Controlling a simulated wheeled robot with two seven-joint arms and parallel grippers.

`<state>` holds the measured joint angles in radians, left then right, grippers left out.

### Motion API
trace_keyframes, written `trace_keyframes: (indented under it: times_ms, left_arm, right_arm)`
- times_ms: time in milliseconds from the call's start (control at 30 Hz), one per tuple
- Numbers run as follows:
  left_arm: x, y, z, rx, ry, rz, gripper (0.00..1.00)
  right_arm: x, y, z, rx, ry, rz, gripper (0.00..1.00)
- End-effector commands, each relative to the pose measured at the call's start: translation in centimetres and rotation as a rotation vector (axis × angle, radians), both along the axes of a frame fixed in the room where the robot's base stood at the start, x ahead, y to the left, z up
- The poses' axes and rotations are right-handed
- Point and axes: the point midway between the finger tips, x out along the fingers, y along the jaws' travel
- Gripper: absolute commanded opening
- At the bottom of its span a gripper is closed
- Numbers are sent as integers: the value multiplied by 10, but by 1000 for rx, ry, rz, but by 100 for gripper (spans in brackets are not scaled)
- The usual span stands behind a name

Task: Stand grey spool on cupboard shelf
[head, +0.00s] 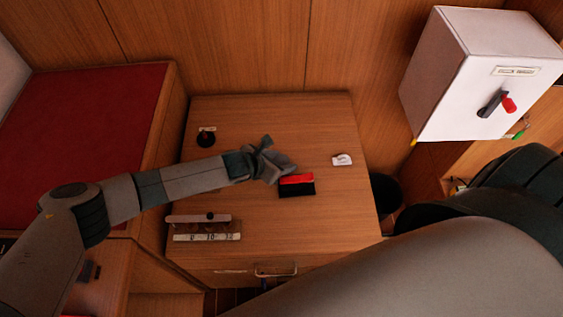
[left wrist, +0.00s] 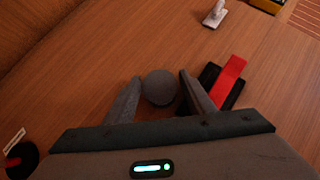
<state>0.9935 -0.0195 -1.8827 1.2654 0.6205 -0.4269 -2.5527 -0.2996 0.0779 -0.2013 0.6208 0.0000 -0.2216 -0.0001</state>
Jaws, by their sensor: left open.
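A grey round thing, likely the grey spool (left wrist: 159,87), sits on the wooden table top between the two fingers of my left gripper in the left wrist view. My left gripper (left wrist: 155,82) is open around it, with narrow gaps to the fingers. In the head view my left gripper (head: 272,158) is low over the table, and it largely hides the spool. A white cupboard (head: 440,85) with a label and a red-tipped handle (head: 497,104) is at the upper right; its front looks closed and no shelf shows. My right gripper is not in view.
A black block with a red top (head: 297,185) lies right beside the left gripper. A small white item (head: 342,160), a dark round base (head: 206,139) and a numbered rack (head: 205,229) stand on the table (head: 330,220). A red-topped bench (head: 80,120) is at left.

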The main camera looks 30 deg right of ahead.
Motion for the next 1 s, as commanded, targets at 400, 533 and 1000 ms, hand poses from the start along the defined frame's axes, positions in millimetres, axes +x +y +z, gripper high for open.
trace_keyframes:
  times_ms: [400, 533, 1000]
  left_arm:
    - [2, -2, -3, 0, -1, 1, 49]
    - [2, -2, -3, 0, -1, 1, 49]
    - [2, -3, -2, -1, -1, 1, 12]
  right_arm:
    - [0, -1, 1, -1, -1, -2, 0]
    - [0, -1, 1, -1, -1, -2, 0]
    - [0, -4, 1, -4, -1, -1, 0]
